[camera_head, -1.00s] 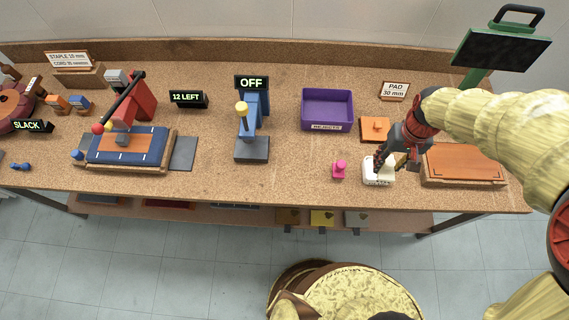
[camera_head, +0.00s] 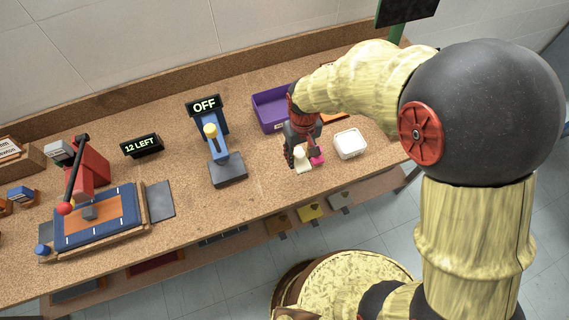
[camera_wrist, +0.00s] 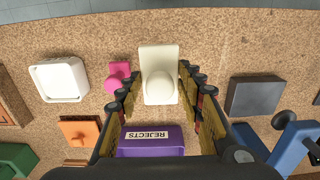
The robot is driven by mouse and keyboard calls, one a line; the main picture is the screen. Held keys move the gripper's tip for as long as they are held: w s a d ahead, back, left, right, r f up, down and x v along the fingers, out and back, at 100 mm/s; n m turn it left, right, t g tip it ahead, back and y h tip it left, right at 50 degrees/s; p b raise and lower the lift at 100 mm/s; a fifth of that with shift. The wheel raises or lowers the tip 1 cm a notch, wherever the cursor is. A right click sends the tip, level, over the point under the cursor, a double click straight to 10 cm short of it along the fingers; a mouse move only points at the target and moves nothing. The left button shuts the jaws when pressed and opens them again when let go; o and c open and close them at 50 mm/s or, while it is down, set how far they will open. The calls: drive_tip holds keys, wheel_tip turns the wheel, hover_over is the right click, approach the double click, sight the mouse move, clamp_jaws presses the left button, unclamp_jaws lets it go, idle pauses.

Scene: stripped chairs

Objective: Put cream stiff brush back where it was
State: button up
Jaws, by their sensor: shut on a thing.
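The cream stiff brush (camera_wrist: 159,62), a pale flat block with a rounded knob, is between the fingers of my gripper (camera_wrist: 160,88) in the wrist view. My gripper is shut on it. In the head view my gripper (camera_head: 302,148) is over the front part of the bench, with the cream brush (camera_head: 302,160) showing below its fingers. I cannot tell whether the brush touches the bench. A white square tray (camera_head: 350,144) stands to the right; it also shows in the wrist view (camera_wrist: 59,79).
A pink knobbed piece (camera_wrist: 117,76) is close beside the brush. The purple REJECTS bin (camera_head: 268,108) is behind my gripper. The blue lever device (camera_head: 226,168) with the OFF sign stands to the left, with bare bench between. An orange piece (camera_wrist: 80,130) lies near the bin.

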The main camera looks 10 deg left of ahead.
drive_tip(key=a+f, duration=0.2)
drive_tip(key=w+a+f+b, duration=0.1)
drive_tip(key=a+f, duration=0.1)
drive_tip(key=f, duration=0.1)
drive_tip(key=shift+w+a+f, duration=0.1)
drive_tip(key=shift+a+f, duration=0.05)
drive_tip(key=shift+f, duration=0.1)
drive_tip(key=shift+a+f+b, duration=0.15)
drive_tip(key=shift+f+b, duration=0.35)
drive_tip(key=shift+f, duration=1.25)
drive_tip(key=shift+f, duration=0.15)
drive_tip(key=o, duration=1)
drive_tip(key=shift+o, duration=0.6)
